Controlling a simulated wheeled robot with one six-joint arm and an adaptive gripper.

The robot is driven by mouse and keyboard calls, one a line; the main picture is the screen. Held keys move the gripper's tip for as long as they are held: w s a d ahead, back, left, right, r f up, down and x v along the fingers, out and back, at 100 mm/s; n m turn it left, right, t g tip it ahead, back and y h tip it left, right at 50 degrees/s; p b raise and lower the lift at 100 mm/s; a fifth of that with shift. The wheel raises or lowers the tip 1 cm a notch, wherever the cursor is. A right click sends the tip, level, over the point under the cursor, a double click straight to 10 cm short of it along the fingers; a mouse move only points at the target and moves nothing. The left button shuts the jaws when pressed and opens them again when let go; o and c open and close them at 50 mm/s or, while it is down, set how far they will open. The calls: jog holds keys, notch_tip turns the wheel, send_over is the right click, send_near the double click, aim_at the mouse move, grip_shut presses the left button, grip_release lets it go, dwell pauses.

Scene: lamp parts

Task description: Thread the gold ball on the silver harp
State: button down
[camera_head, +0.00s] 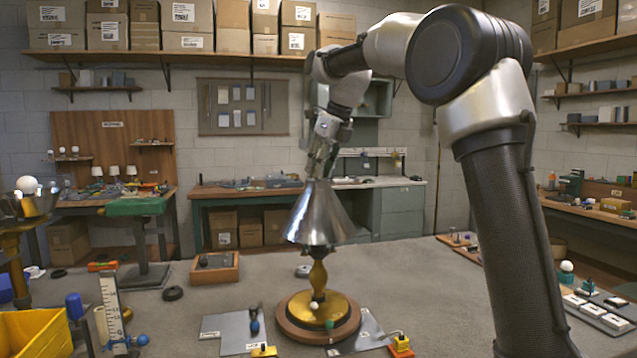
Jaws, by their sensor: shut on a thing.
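My gripper (322,165) points down at the narrow top of a silver cone-shaped lampshade (318,218). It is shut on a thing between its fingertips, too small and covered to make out. I cannot pick out the gold ball; it may be hidden by the fingers. The silver harp is not visible; the shade covers the space where it could stand. Below the shade, a gold lamp stem (318,275) stands upright on a round gold base (303,309). The base sits on a round wooden board (290,330).
Grey mats (222,325) with small parts lie in front, near a yellow block (402,344). A wooden tray (215,272) stands behind left. A yellow bin (35,335) and an upright scale (111,305) stand at the left. My arm fills the right side.

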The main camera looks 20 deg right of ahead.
jog(key=shift+f, duration=0.25)
jog(key=shift+s+a+m+h, duration=0.1)
jog(key=shift+m+h, duration=0.4)
jog(key=shift+m, duration=1)
jog(key=c, duration=1.3)
grip_release()
jog(key=shift+c, duration=0.2)
